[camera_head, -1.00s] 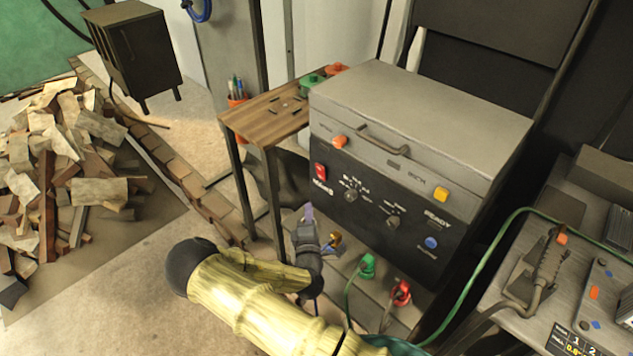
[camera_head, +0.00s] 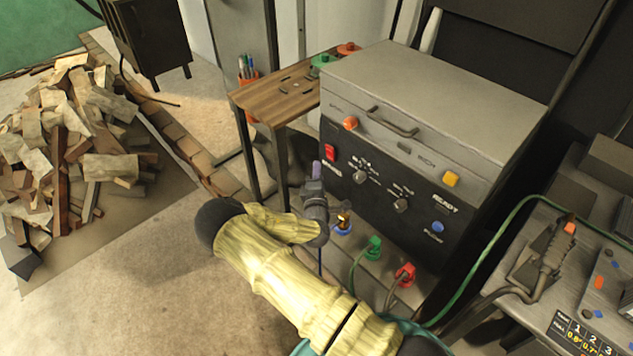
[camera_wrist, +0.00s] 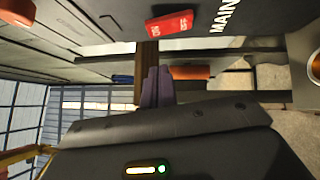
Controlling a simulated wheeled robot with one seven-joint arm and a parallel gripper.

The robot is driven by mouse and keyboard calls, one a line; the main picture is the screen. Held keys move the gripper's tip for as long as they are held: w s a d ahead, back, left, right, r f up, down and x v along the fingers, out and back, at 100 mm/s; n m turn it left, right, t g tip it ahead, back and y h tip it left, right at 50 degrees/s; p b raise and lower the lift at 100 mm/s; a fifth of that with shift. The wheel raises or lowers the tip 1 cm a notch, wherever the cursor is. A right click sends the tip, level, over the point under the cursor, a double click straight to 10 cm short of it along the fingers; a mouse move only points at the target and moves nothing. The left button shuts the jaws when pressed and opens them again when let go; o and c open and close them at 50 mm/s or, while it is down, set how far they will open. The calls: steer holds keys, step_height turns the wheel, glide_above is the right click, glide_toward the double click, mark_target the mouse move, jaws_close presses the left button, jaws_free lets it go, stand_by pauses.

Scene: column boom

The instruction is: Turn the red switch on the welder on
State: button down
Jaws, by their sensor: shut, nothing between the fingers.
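The welder (camera_head: 425,115) is a grey box with a black front panel, standing right of centre in the head view. Its red switch (camera_head: 330,153) is at the upper left of the black panel. In the wrist view the red switch (camera_wrist: 169,24) shows near the top centre, beside the white word "MAIN". My gripper (camera_head: 316,168) is shut and empty, with purple fingertips, just below and left of the switch in the head view. The fingertips (camera_wrist: 156,86) show in the wrist view below the switch, apart from it in the picture.
A small wooden table (camera_head: 275,95) stands left of the welder. An orange knob (camera_head: 350,123) and a yellow button (camera_head: 451,179) are on the welder. Green (camera_head: 374,247) and red (camera_head: 405,274) plugs with cables sit low in front. A woodpile (camera_head: 75,150) lies at left.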

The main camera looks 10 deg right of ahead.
mark_target(326, 147)
steer(key=w+d, duration=0.2)
steer(key=w+d+r, duration=0.1)
steer(key=w, duration=0.1)
steer(key=shift+d+p, duration=0.35)
steer(key=shift+p, duration=0.05)
